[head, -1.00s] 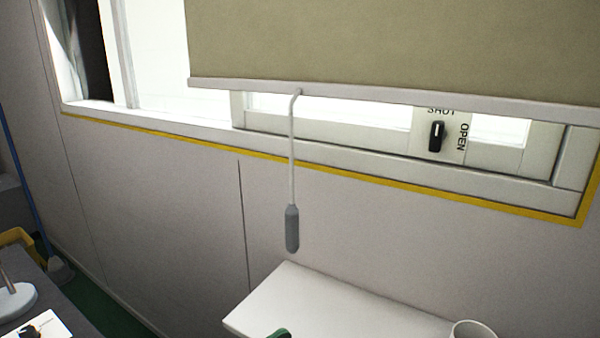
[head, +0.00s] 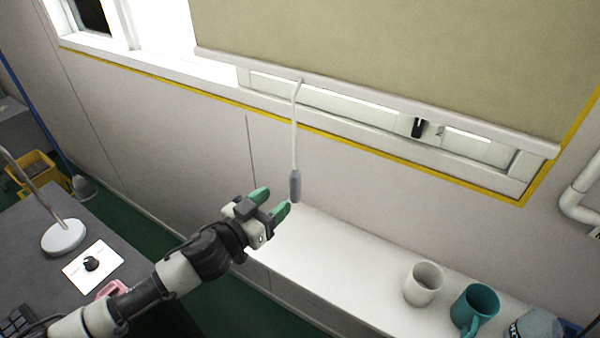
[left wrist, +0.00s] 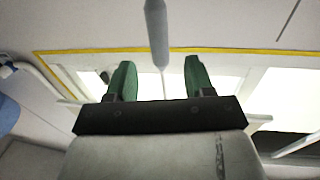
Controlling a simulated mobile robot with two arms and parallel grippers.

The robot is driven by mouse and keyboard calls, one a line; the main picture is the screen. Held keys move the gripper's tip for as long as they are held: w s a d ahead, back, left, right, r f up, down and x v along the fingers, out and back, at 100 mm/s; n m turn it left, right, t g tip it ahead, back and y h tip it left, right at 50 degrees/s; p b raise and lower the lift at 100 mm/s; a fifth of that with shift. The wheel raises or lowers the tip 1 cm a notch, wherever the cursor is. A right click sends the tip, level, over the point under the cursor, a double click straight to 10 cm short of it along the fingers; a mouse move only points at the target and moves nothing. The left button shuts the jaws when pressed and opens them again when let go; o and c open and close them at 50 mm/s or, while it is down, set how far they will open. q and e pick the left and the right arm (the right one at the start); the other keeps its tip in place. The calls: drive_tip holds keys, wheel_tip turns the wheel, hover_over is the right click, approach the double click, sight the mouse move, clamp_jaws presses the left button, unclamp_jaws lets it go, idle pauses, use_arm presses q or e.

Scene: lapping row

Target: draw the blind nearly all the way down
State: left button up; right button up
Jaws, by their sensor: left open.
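The olive blind (head: 400,50) covers the upper window, with its pale bottom bar (head: 370,98) just above the lower window frame. A thin pull cord (head: 295,130) hangs from the bar and ends in a grey handle (head: 295,186). My left gripper (head: 270,203) is open, its green fingertips just left of the handle in the head view and apparently not gripping it. In the left wrist view the handle (left wrist: 155,20) hangs beyond the gap between the open fingers (left wrist: 161,78). My right gripper is not in view.
A white ledge (head: 330,250) runs below the window, holding a white mug (head: 423,284), a teal mug (head: 475,308) and a grey-blue container (head: 535,326). At left, a dark desk (head: 30,225) carries a lamp base (head: 63,237) and a knob plate (head: 92,264).

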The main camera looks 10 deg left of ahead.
use_arm(q)
drive_tip(key=p+x, duration=0.1)
drive_tip(key=x, duration=0.8)
drive_tip(key=shift+c, duration=0.2)
clamp_jaws()
